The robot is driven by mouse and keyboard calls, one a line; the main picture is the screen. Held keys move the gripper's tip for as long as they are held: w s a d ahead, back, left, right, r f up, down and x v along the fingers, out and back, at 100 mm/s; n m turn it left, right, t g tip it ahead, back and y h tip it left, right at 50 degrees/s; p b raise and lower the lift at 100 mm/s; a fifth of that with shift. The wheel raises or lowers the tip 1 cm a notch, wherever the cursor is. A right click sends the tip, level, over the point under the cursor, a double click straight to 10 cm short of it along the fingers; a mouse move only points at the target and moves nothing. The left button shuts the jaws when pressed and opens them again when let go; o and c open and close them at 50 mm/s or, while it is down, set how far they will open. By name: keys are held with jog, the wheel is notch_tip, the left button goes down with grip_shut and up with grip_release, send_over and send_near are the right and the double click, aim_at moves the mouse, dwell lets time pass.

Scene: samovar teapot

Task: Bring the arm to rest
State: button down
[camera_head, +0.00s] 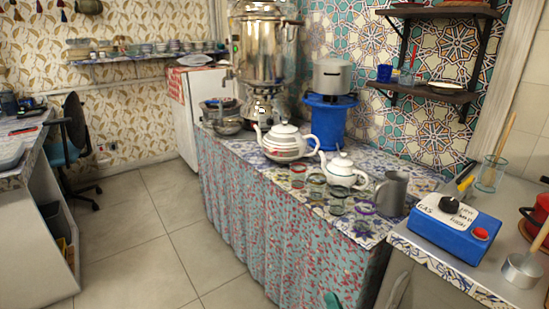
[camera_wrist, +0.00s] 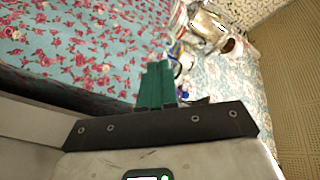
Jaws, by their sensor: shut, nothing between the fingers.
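My gripper (camera_wrist: 158,68) shows in the wrist view with its two green fingers pressed together and nothing between them. In the head view a green fingertip (camera_head: 332,300) shows at the bottom edge, low in front of the cloth-covered table (camera_head: 285,225). The rest of my arm is mostly out of the picture. The wrist view looks, tilted, along the floral cloth (camera_wrist: 85,45), with shiny metal ware (camera_wrist: 208,28) at the upper right.
The table bears a samovar (camera_head: 262,45), two white teapots (camera_head: 287,142), several glasses and a grey mug (camera_head: 392,192). A blue gas box (camera_head: 453,222) stands on the right counter. A desk (camera_head: 30,180) and chair (camera_head: 75,145) stand left. The tiled floor (camera_head: 150,240) between is clear.

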jog(key=s+d+f+n+g+h, duration=0.1)
jog(key=s+d+f+n+g, duration=0.3)
jog(key=s, duration=0.7)
jog(key=s+d+f+n+g+h, duration=0.1)
jog(key=s+d+g, duration=0.4)
jog(key=s, duration=0.5)
jog(key=s+d+f+n+g+h, duration=0.1)
jog(key=s+d+f+n+g, duration=0.2)
jog(key=s+g, duration=0.6)
jog(key=s+d+r+p, duration=0.1)
jog(key=s+r, duration=0.1)
jog(key=s, duration=0.5)
notch_tip(320, 180, up, 12)
jog(key=p, duration=1.2)
jog(key=shift+w+t+h, duration=0.25)
jog(key=shift+t+h, duration=0.05)
jog(key=shift+h, duration=0.1)
jog(key=shift+d, duration=0.1)
